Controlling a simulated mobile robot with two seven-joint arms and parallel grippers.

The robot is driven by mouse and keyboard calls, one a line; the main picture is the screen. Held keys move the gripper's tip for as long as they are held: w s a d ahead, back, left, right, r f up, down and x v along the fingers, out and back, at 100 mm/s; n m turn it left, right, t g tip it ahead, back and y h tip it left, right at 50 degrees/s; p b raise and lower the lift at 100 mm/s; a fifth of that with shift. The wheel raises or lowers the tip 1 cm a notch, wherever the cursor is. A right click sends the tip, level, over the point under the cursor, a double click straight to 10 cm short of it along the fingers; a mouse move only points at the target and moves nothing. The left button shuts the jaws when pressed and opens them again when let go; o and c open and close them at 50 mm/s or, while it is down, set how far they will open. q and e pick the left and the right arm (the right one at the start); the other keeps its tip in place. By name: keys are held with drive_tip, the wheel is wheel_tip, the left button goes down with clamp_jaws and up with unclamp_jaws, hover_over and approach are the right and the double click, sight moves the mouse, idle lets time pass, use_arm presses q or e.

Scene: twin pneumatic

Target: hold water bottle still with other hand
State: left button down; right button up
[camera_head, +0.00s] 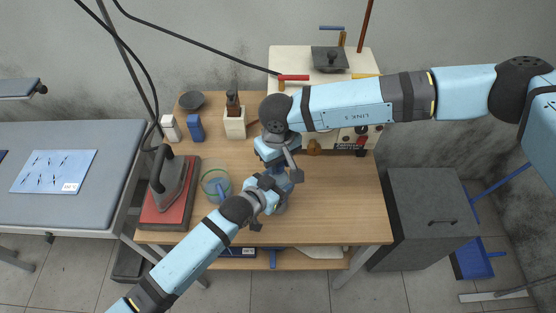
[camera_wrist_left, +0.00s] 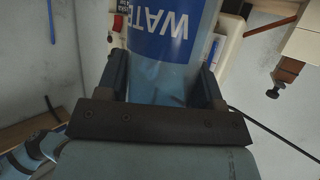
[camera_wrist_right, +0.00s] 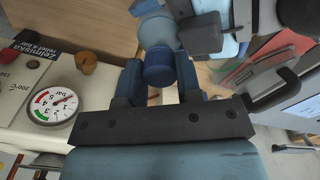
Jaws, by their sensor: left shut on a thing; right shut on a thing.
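The water bottle (camera_wrist_left: 162,45) is clear blue with a blue label reading "WAT", partly cut off. In the head view it is mostly hidden where my two grippers meet over the table. My left gripper (camera_head: 277,196) is shut on the bottle's body, with a finger on each side just beside the label in the left wrist view. My right gripper (camera_head: 279,168) is close by, on the cap end. In the right wrist view the ribbed blue cap (camera_wrist_right: 159,68) sits between its fingers, and my left gripper (camera_wrist_right: 205,35) shows just beyond.
A machine with a gauge (camera_wrist_right: 53,105) stands at the back. The table's front right is clear.

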drive_tip(key=n, duration=0.2)
drive_tip(key=shift+n, duration=0.4)
drive_tip(key=shift+r, duration=0.15)
drive_tip(key=shift+r, duration=1)
drive_tip(key=shift+r, duration=2)
use_arm(q)
drive_tip(key=shift+c, duration=0.9)
unclamp_jaws()
drive_tip(key=shift+s+a, duration=0.1)
